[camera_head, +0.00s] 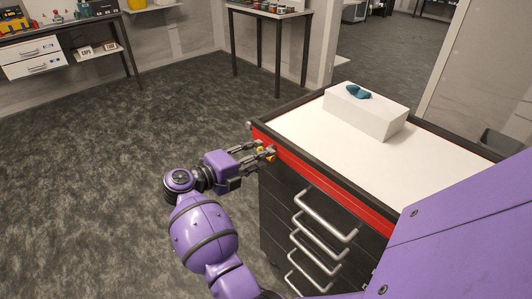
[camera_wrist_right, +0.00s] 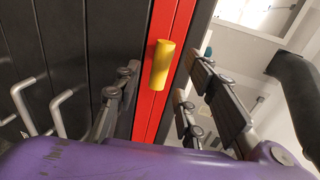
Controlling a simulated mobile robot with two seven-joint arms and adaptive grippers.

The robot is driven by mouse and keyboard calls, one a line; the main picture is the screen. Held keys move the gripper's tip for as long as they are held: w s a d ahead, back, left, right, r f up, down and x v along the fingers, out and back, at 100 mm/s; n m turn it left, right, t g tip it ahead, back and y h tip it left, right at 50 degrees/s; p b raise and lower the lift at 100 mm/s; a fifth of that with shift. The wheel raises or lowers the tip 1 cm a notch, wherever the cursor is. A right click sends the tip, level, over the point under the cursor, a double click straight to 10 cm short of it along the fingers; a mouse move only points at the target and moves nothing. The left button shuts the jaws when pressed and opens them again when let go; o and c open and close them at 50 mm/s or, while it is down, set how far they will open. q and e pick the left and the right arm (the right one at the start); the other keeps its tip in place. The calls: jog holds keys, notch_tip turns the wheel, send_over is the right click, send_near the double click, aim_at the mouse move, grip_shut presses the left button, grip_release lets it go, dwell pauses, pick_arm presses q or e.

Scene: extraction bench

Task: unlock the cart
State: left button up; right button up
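The cart (camera_head: 292,130) has a white top, a dark rim, black drawers and a red strip (camera_head: 330,190) along its upper front. A small yellow knob or key (camera_head: 271,155) sticks out near the left end of the red strip. In the right wrist view the yellow piece (camera_wrist_right: 162,63) stands out from the red strip, between and just beyond my right fingers. My right gripper (camera_head: 258,152) is open around the line of the yellow piece; it shows no clear contact with it. The fingers (camera_wrist_right: 160,90) are apart in the wrist view. My left gripper is out of view.
A white box (camera_head: 375,116) with a teal object (camera_head: 358,91) on it stands on the cart top. Silver drawer handles (camera_head: 325,215) stick out below the red strip. A tall table (camera_head: 270,12) and a bench stand behind. The carpet left of the cart is clear.

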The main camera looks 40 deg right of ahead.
jog(key=shift+x, duration=1.85)
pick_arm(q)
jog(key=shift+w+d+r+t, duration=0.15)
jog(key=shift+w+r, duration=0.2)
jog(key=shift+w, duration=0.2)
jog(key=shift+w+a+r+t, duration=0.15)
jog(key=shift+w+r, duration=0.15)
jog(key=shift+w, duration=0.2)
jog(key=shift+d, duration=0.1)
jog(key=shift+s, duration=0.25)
pick_arm(e)
grip_shut()
